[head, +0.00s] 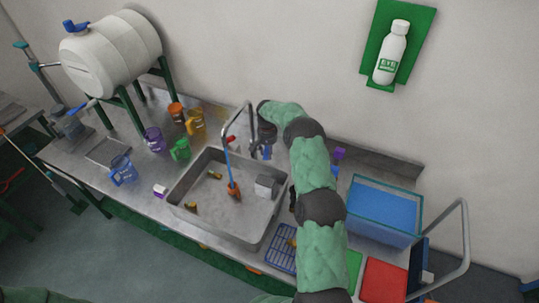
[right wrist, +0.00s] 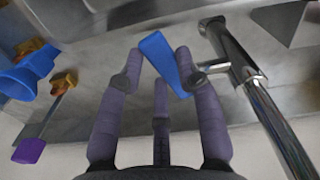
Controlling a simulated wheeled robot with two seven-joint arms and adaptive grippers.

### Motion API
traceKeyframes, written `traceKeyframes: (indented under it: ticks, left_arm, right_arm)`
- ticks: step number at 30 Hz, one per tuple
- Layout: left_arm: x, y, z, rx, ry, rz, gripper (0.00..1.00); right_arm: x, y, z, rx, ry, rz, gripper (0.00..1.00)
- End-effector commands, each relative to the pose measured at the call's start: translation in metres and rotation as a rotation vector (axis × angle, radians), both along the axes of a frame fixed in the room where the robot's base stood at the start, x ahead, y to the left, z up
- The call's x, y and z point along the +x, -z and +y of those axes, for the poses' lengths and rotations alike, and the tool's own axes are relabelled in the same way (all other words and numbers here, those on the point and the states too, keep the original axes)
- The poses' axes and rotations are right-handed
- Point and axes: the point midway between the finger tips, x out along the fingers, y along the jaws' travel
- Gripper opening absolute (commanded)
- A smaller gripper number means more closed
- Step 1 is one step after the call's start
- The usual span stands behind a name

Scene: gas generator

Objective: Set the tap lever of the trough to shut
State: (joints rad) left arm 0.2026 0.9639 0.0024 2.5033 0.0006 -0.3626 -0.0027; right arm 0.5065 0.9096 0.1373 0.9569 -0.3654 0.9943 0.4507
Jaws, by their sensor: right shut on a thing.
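The grey trough (head: 207,213) is set into the metal bench, with a chrome tap (head: 251,118) at its back edge. The tap also shows in the right wrist view (right wrist: 258,95). A blue tap lever (right wrist: 163,62) sits between the fingers of my right gripper (right wrist: 160,72), which is shut on it. In the head view, the blue lever (head: 266,152) shows just below my right wrist, and the fingers there are small and partly hidden. A red lever (head: 230,140) is on the tap's left side. My left gripper is not in view.
Several coloured cups, such as a green cup (head: 181,149), stand left of the trough. A blue-handled brush (head: 228,165) leans in the trough. A blue bin (head: 383,211) stands right of my right arm. A white tank (head: 112,52) is at the back left.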

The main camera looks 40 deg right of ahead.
Motion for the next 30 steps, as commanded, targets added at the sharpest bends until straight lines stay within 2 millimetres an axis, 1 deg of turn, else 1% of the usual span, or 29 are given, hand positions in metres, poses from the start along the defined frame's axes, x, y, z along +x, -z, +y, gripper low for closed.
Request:
traceKeyframes:
  ticks: [1,3,13,21,30]
  left_arm:
    - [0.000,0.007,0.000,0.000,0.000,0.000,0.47]
    - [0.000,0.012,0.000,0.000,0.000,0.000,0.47]
    - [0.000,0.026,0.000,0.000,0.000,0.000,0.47]
    - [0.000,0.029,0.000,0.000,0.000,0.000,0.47]
    - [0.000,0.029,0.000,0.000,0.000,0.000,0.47]
  right_arm:
    - [0.002,0.003,0.002,-0.001,0.036,-0.002,0.00]
    - [0.003,0.003,0.004,-0.001,0.087,-0.002,0.00]
    - [0.009,0.001,0.009,-0.001,0.271,-0.001,0.00]
    - [0.011,0.000,0.010,-0.001,0.327,-0.001,0.00]
    - [0.011,0.000,0.010,0.000,0.332,-0.001,0.00]
